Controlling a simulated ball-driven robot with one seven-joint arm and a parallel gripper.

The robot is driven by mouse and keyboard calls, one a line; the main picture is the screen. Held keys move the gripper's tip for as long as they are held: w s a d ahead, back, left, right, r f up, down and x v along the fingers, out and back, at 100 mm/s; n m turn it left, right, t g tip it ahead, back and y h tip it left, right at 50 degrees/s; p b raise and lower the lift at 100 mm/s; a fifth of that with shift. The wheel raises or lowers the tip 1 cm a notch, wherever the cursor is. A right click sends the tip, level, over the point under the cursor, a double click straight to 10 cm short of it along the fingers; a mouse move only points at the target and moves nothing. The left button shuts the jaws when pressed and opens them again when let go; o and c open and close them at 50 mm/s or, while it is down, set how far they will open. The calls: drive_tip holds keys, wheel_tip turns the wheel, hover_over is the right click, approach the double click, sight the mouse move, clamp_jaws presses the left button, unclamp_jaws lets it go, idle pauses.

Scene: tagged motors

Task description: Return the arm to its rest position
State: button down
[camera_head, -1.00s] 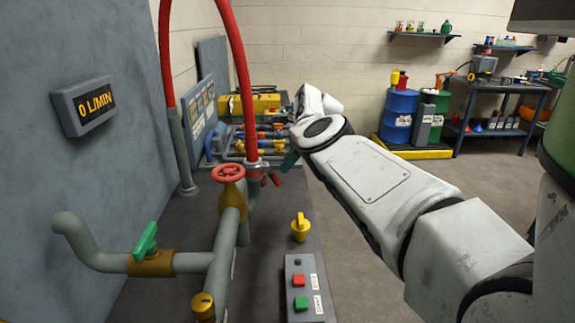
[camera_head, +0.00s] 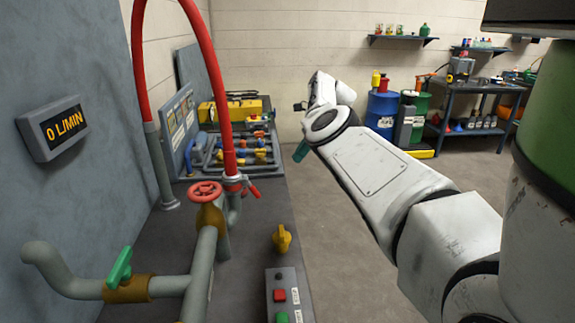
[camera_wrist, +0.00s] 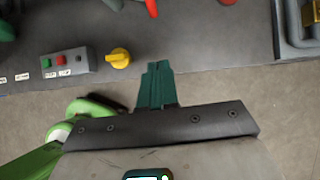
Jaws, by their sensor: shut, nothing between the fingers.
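My white arm reaches forward along the right side of the bench in the head view. My gripper (camera_head: 301,151) shows there only as a small teal tip beside the elbow-like joint, out past the bench's right edge. In the wrist view my gripper (camera_wrist: 156,88) has its teal fingers together, with nothing between them. They point toward the bench edge over the grey floor, near the yellow knob (camera_wrist: 119,58). The knob also shows in the head view (camera_head: 282,238).
The bench (camera_head: 252,225) carries grey pipes, a red valve wheel (camera_head: 205,191), a green-handled valve (camera_head: 119,268) and a button box (camera_head: 280,296). A red hose (camera_head: 222,90) arches over it. Blue drum (camera_head: 382,112) and a dark table stand behind. Floor right of the bench is clear.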

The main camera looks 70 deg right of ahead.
drive_tip(key=shift+s+d+r, duration=0.25)
drive_tip(key=shift+s+r, duration=0.15)
drive_tip(key=shift+s, duration=0.1)
idle(0.4)
